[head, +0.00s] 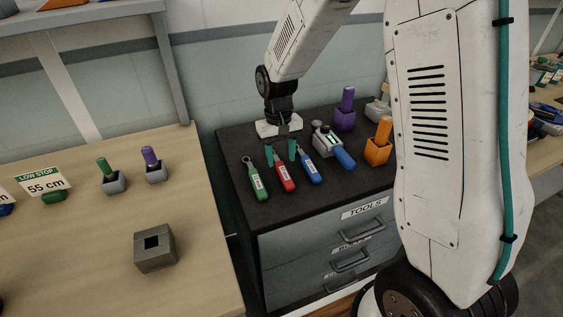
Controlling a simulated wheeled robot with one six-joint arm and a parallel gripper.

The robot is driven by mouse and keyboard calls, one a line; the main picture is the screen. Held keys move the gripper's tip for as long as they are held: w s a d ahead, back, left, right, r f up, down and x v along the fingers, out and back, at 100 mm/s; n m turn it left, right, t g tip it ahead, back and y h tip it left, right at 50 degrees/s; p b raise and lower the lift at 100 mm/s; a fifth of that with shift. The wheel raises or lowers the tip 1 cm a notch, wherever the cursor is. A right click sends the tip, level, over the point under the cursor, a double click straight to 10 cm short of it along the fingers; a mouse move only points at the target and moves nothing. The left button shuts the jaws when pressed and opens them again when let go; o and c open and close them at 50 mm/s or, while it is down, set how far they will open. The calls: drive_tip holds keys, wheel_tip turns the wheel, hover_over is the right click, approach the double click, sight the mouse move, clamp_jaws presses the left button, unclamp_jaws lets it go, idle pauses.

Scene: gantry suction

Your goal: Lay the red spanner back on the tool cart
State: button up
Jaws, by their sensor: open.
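The red spanner (285,180) lies on the black top of the tool cart (345,188), its handle towards the front. A green spanner (258,185) lies to its left and a blue spanner (310,170) to its right. My gripper (281,157) points down at the far end of the red spanner, with one teal fingertip on each side of it. The fingers are open. The spanner's far end is partly hidden by the gripper, and I cannot tell whether the fingers touch it.
A wooden bench (80,235) at left holds a grey block with a square hole (155,258) and small pegged holders. The cart's front right top is clear.

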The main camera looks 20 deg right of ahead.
sight(280, 163)
wheel_tip(280, 163, up, 9)
drive_tip(key=w, duration=0.1)
drive_tip(key=s+d+r+t, duration=0.1)
drive_tip(key=s+d+r, duration=0.1)
drive_tip(key=s+r, duration=0.6)
drive_tip(key=s+d+r+t, duration=0.1)
drive_tip(key=s, duration=0.9)
drive_tip(key=s+r, duration=0.2)
drive_tip(key=s, duration=0.9)
drive_tip(key=shift+d+t, duration=0.4)
